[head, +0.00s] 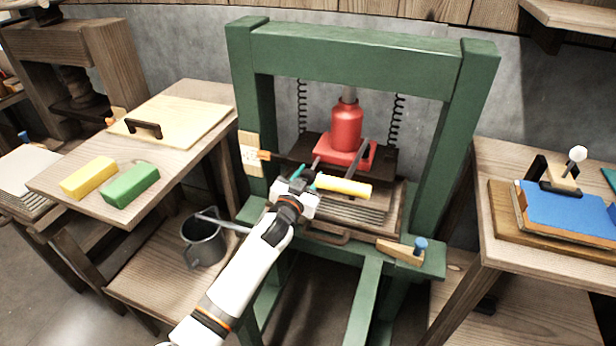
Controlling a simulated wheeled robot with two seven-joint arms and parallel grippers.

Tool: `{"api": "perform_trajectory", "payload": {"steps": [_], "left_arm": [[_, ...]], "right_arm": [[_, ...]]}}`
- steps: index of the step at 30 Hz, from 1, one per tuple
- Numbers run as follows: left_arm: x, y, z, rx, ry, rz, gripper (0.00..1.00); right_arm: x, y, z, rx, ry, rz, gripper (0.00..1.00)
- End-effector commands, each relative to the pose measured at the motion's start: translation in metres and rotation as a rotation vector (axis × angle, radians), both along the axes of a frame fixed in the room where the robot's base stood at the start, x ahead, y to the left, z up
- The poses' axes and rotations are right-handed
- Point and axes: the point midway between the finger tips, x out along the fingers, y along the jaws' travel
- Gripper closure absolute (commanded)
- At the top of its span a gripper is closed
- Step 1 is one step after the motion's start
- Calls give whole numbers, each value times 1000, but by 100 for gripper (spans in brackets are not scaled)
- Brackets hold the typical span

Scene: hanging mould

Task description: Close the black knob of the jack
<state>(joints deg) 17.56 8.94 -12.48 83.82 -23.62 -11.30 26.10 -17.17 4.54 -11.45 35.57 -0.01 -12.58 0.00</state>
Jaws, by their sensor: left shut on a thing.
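The red jack (346,126) stands upright on its red base in the middle of the green press. My left gripper (311,170) is at the front left of the jack's base, shut on what appears to be the jack's black knob. The gripper and its fingers largely hide the knob, so its turn cannot be seen. A yellow handle (345,187) lies across in front of the jack, just right of my gripper. My right gripper is not in view.
The green press frame (355,62) surrounds the jack, with posts on both sides. A wooden block with a blue knob (420,244) sits at its front right. A metal jug (203,240) stands at lower left. Yellow (88,178) and green (130,185) blocks lie on the left table.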

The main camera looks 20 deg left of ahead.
Motion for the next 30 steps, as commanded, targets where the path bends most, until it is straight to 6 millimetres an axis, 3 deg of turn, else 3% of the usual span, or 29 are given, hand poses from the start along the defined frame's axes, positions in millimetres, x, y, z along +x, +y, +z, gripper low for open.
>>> {"api": "perform_trajectory", "payload": {"steps": [11, 30], "left_arm": [[0, 0, 1, 158, -4, 0, 86], [0, -1, 0, 754, -25, -1, 86]], "right_arm": [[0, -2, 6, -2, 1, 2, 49], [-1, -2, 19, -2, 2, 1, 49]]}}
